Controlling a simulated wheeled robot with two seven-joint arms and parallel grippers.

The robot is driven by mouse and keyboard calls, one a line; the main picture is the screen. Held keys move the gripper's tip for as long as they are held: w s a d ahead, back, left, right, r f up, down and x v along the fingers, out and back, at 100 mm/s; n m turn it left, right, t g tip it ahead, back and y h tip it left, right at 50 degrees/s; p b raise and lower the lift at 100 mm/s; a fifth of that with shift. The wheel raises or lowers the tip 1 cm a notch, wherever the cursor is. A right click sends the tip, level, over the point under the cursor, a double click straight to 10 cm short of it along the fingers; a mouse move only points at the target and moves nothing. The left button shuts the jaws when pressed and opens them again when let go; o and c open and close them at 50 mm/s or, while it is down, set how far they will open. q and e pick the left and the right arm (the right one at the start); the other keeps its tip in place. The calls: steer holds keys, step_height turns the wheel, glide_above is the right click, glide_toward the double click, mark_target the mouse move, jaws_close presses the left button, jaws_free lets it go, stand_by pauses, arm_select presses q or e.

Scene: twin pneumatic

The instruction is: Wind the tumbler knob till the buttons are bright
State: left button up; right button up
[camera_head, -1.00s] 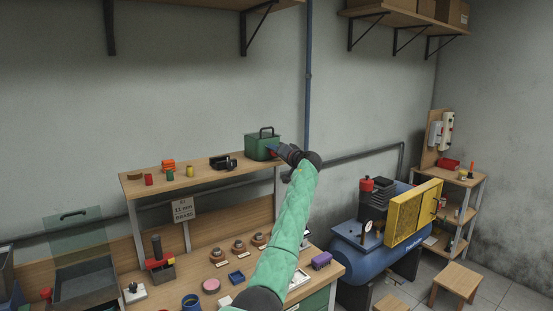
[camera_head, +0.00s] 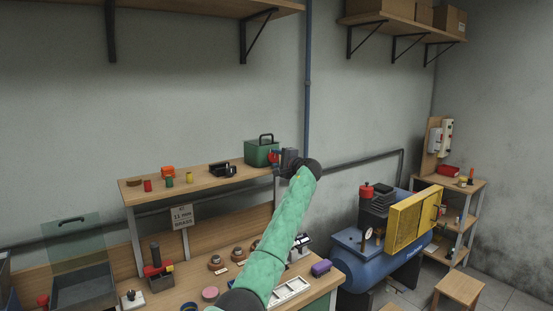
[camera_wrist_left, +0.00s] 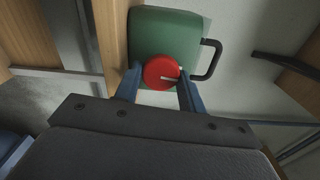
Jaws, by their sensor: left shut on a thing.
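The green tumbler box (camera_head: 259,152) with a black handle stands at the right end of the raised wooden shelf. Its round red knob (camera_head: 272,158) faces right, towards my left gripper (camera_head: 279,157). In the left wrist view the red knob (camera_wrist_left: 161,72) has a pale line pointing right. The two blue fingers of my left gripper (camera_wrist_left: 160,80) lie on either side of the knob, shut on it. The green box (camera_wrist_left: 165,35) fills the space behind. I cannot see any buttons inside the box. My right gripper is not in view.
The shelf (camera_head: 205,183) also bears a black device (camera_head: 222,168) and several small coloured pieces. Below, the workbench (camera_head: 180,290) is crowded, with a purple block (camera_head: 321,268) near its right end. A blue compressor (camera_head: 370,270) with a yellow guard (camera_head: 415,222) stands to the right.

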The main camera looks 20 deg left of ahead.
arm_select(q)
steer(key=shift+r+m, duration=0.1)
steer(key=shift+m, duration=0.5)
steer(key=m+p, duration=0.1)
steer(key=m, duration=0.1)
steer(key=shift+m, duration=0.3)
steer(key=m+p, duration=0.2)
steer(key=shift+f+m, duration=0.2)
steer(key=shift+m, duration=0.1)
steer(key=shift+f+m, duration=0.15)
steer(key=shift+m, duration=0.55)
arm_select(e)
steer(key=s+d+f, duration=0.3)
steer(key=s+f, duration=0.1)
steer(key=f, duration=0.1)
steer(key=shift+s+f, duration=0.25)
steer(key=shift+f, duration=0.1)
arm_select(q)
steer(key=o, duration=0.9)
steer(key=shift+o, duration=0.2)
steer(key=shift+d, duration=0.1)
